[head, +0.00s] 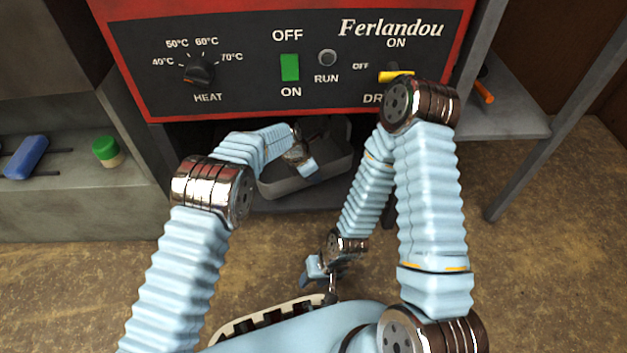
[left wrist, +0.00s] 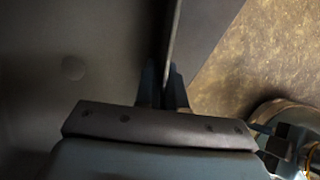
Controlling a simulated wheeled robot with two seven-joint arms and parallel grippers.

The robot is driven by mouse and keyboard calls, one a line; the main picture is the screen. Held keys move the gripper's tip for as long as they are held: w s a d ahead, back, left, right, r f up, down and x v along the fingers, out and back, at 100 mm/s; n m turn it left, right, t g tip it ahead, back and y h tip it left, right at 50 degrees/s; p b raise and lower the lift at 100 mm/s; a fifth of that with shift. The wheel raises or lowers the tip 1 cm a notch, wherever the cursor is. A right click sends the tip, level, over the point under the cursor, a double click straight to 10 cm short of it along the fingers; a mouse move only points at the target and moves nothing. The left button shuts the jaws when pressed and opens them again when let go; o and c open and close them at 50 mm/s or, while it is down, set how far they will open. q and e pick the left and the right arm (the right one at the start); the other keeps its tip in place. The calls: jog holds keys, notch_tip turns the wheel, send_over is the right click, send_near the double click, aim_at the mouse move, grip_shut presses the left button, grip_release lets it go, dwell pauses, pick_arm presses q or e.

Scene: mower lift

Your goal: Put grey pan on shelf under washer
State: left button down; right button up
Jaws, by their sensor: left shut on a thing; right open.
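The grey pan (head: 280,188) is under the red washer (head: 270,60), in the opening below its control panel. Its near side is in view and its back is in shadow. My left gripper (head: 312,175) is shut on the pan's rim. In the left wrist view its fingers (left wrist: 162,92) pinch the thin pan wall (left wrist: 172,42). The grey shelf (head: 300,204) shows as a narrow strip below the pan; I cannot tell whether the pan rests on it. My right gripper (head: 309,283) is open, low over the floor in front and away from the pan.
A grey side shelf (head: 505,115) with an orange-handled tool (head: 484,92) is at right, beside a slanting post (head: 535,125). The brown floor (head: 540,260) is clear at right.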

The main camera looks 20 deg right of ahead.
pick_arm(q)
jog(key=shift+w+d+r, duration=0.1)
jog(key=shift+w+d, duration=0.05)
jog(key=shift+w, duration=0.4)
notch_tip(320, 180, down, 4)
jog(key=shift+r+b, duration=0.2)
jog(key=shift+b, duration=0.5)
jog(key=c, duration=1.2)
grip_release()
jog(key=shift+f, duration=0.15)
jog(key=shift+c, duration=0.2)
